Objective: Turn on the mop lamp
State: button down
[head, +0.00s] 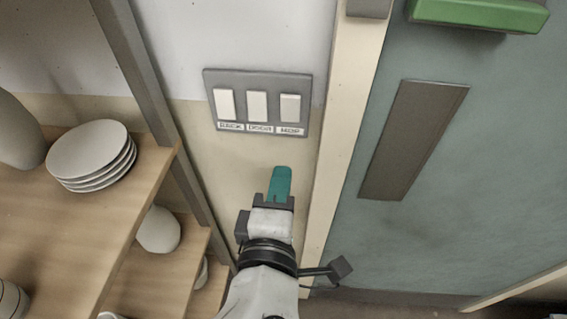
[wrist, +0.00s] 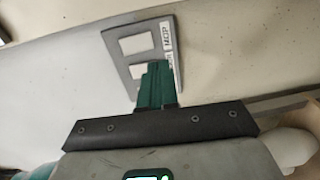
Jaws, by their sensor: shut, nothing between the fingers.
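A grey switch plate (head: 258,74) with three white rocker switches is on the wall. Its labels read, left to right, RACK, a middle word I cannot read surely, and MOP. The MOP switch (head: 290,107) is the rightmost in the head view; in the wrist view it is the upper switch (wrist: 138,43) beside the MOP label. My gripper (head: 281,175) has teal fingers, shut and empty, just below the plate in the head view. In the wrist view its fingertips (wrist: 155,66) overlap the lower part of the plate; contact cannot be told. No lamp is in view.
A wooden shelf rack (head: 150,165) with stacked white plates (head: 92,155) and pots stands at the left. A cream door frame (head: 345,110) and a teal door with a dark plate (head: 414,140) and green bar (head: 478,12) are at the right.

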jog(key=shift+s+f, duration=0.2)
jog(key=shift+s, duration=1.6)
jog(key=d+f+m+g+h, duration=0.3)
jog(key=d+f+m+g, duration=0.5)
jog(key=d+f, duration=1)
jog(key=s+d+f+m+g+y, duration=0.1)
jog(key=s+d+f+m+g, duration=0.3)
jog(key=s, duration=0.5)
jog(key=s+d+f+m+g+y, duration=0.2)
jog(key=s+d+f+m+g, duration=0.2)
jog(key=s+d+f+m, duration=0.2)
jog(key=s+d+f, duration=0.1)
jog(key=s+d, duration=0.1)
jog(key=shift+s+f, duration=0.35)
jog(key=shift+f, duration=0.05)
jog(key=shift+d, duration=0.2)
